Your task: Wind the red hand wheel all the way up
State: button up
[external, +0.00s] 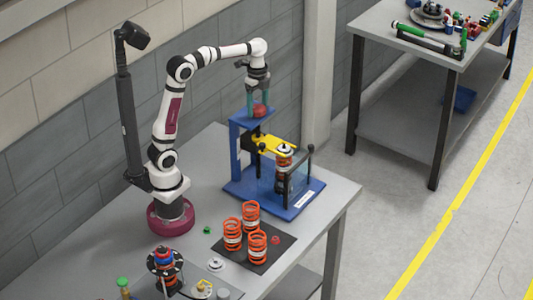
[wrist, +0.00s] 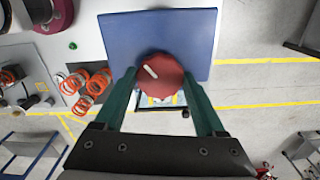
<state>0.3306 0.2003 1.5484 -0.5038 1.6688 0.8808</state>
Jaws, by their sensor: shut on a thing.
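The red hand wheel (external: 260,111) sits on top of the blue fixture (external: 237,140). In the wrist view the wheel (wrist: 160,74) is a red knob with a white mark pointing to the upper left. My gripper (external: 258,105) comes down on it from above. Its two green fingers are shut on the wheel, one on each side, as the wrist view (wrist: 160,85) also shows. Below the wheel, a yellow arm (external: 273,144) reaches over a spring unit (external: 284,165) behind a clear guard. The wheel's screw is mostly hidden.
Several orange springs (external: 250,215) stand on a dark mat (external: 278,246) in front of the fixture. A small green part (external: 207,230) lies nearby. Another spring assembly (external: 165,265) stands at the front left. A second bench (external: 410,60) with tools is at the back right, apart from mine.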

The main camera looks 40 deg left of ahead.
jog(key=n, duration=1)
